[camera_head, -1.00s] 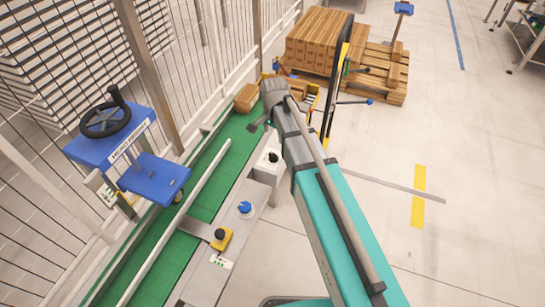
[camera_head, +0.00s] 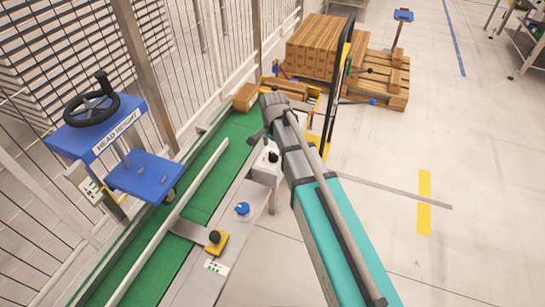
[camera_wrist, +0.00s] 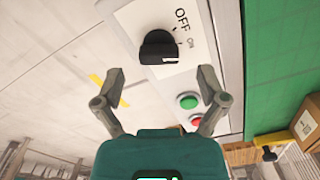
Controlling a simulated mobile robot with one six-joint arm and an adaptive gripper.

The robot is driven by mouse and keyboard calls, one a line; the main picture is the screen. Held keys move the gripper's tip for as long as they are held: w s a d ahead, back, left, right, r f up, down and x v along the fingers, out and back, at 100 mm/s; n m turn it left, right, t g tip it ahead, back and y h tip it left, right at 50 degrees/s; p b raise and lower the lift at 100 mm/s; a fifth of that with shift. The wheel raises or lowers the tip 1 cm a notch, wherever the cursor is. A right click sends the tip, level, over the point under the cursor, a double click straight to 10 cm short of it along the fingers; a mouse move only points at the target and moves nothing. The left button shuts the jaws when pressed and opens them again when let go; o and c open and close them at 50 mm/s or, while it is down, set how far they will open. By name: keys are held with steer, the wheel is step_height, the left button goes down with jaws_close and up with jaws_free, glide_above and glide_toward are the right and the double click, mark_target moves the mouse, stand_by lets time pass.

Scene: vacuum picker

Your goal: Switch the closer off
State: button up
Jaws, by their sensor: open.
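A black rotary knob (camera_wrist: 158,47) sits on a white panel (camera_wrist: 133,17) marked OFF and ON in the wrist view. I cannot tell which mark it points to. In the head view a white box with a black knob (camera_head: 272,157) stands at the green conveyor's right edge, beside my arm. My gripper (camera_wrist: 162,80) is open and empty. Its fingertips lie to either side of and below the knob in the picture, apart from it. In the head view my gripper (camera_head: 257,137) is partly hidden by my wrist.
A green button (camera_wrist: 187,102) and a red button (camera_wrist: 197,121) lie near the right finger. The green conveyor (camera_head: 207,190) carries a carton (camera_head: 245,97). A blue handwheel machine (camera_head: 145,175) stands over it, with a yellow-based knob (camera_head: 215,241) and blue knob (camera_head: 242,209) nearby.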

steer(key=shift+f+b, duration=0.9)
steer(key=shift+f, duration=0.25)
steer(key=c, duration=1.2)
